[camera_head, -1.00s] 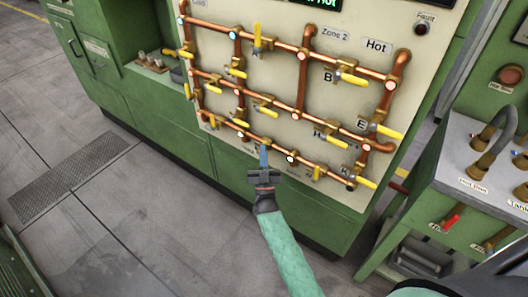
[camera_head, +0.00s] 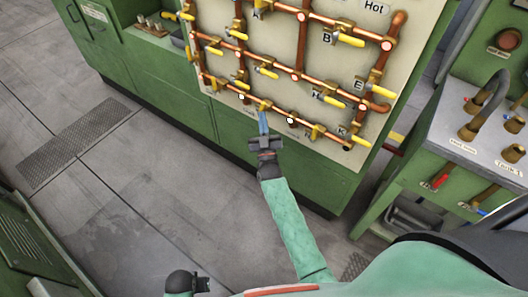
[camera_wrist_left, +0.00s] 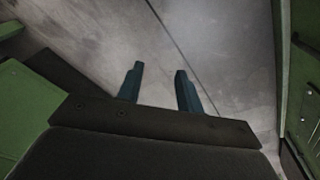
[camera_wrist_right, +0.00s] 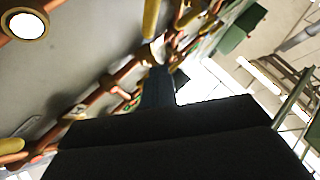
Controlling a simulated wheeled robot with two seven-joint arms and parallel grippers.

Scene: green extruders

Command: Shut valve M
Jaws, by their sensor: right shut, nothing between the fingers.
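A valve panel (camera_head: 228,108) carries several rows of copper pipes and yellow-handled valves. No label M is readable; a label K shows near the bottom right valve. My right gripper (camera_head: 263,122) is shut, its blue fingers pointing up at a brass valve body (camera_head: 263,105) on the lowest pipe row. The fingers cover this valve's handle and label area, so I cannot tell its letter, its handle position or whether they touch. In the right wrist view the shut fingers (camera_wrist_right: 158,88) are close to pipes and a yellow handle. My left gripper (camera_wrist_left: 158,85) is open and empty over floor.
A green bench (camera_head: 445,185) with hose fittings and red and blue handles stands right of the panel. A green cabinet (camera_head: 115,45) stands at the left. The grey floor (camera_head: 110,205) is clear beside a floor grate (camera_head: 78,140).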

